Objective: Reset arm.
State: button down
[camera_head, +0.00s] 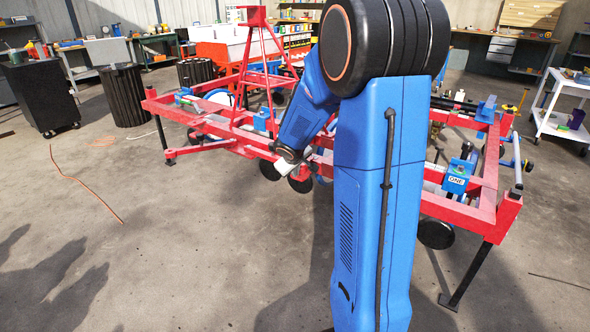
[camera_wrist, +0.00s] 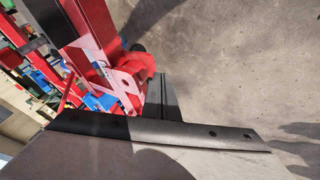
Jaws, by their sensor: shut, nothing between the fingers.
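My blue arm crosses the middle of the head view, and its far end reaches down to my gripper (camera_head: 286,168) in front of the red planter frame (camera_head: 200,122). My gripper is small and partly hidden there. In the wrist view my gripper (camera_wrist: 163,98) shows as narrow dark grey fingers, shut and empty, pointing past a grey plate with a black edge strip. The red frame (camera_wrist: 95,45) fills the left of the wrist view, close to the fingers. I cannot tell whether they touch it.
The planter has blue units, black wheels and a black leg (camera_head: 466,275) at right. A black cabinet (camera_head: 40,95) and dark bins (camera_head: 122,95) stand left. A white cart (camera_head: 560,125) stands right. An orange cable (camera_head: 85,185) lies on open concrete floor at left.

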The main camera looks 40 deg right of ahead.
jog(key=shift+v, duration=1.85)
jog(key=shift+s+d, duration=0.1)
jog(key=shift+s, duration=0.05)
jog(key=s+a+r+m+y, duration=0.1)
jog(key=s+a+r, duration=0.3)
jog(key=s+a, duration=0.3)
jog(key=s+a+r+m, duration=0.1)
jog(key=s+a+r, duration=0.35)
jog(key=s, duration=0.55)
jog(key=s+a+y, duration=0.1)
jog(key=s+a, duration=0.5)
jog(key=s, duration=0.2)
jog(key=s+a+g+y, duration=0.1)
jog(key=s+a+y, duration=0.1)
jog(key=s+a, duration=0.4)
jog(key=s, duration=0.3)
jog(key=shift+f+n+y, duration=0.2)
jog(key=shift+n+y, duration=0.1)
